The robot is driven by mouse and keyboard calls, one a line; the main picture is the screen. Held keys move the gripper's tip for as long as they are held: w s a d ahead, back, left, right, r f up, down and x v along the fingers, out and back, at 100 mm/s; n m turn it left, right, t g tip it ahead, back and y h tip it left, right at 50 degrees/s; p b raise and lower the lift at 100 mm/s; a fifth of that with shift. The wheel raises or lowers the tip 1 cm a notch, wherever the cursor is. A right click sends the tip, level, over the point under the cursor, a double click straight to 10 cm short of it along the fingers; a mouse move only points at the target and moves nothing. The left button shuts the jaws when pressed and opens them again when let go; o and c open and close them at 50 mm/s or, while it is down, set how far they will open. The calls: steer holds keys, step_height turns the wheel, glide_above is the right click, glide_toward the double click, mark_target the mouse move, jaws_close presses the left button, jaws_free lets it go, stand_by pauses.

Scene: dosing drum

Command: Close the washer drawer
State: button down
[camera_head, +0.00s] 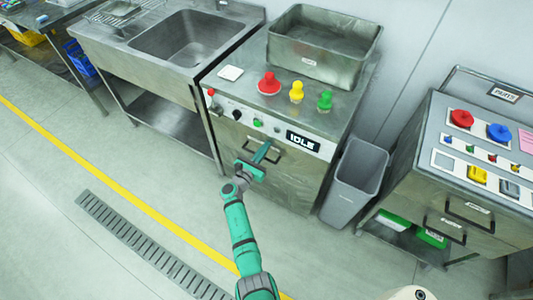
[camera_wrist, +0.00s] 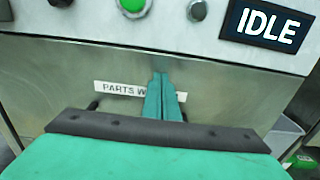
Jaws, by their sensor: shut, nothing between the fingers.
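The washer (camera_head: 306,178) is a steel cabinet with a lit IDLE display. Its drawer front (camera_head: 232,134) is a flat steel panel below the control strip. In the wrist view the drawer front (camera_wrist: 225,100) carries a white label (camera_wrist: 120,89) reading "PARTS W", the rest hidden by my fingers. Dark handle parts show on both sides of the fingers. My green gripper (camera_head: 264,148) is shut and empty, its fingers pointing at the middle of the drawer front; the fingertips also show in the wrist view (camera_wrist: 160,80). I cannot tell whether they touch, or whether the drawer stands slightly out.
A steel tub (camera_head: 322,62) and red, yellow and green knobs sit on the washer top. A grey bin (camera_head: 356,180) stands close on its right, a sink (camera_head: 187,40) on its left. A parts cabinet (camera_head: 470,185) is at far right. The floor in front is clear.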

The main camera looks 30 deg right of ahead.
steer(key=shift+w+d+r, duration=0.15)
steer(key=shift+w+d, duration=0.05)
steer(key=shift+d, duration=0.1)
steer(key=shift+d+r, duration=0.1)
steer(key=shift+d, duration=0.05)
steer(key=v, duration=1.5)
steer(key=shift+f, duration=0.25)
steer(key=shift+w, duration=0.1)
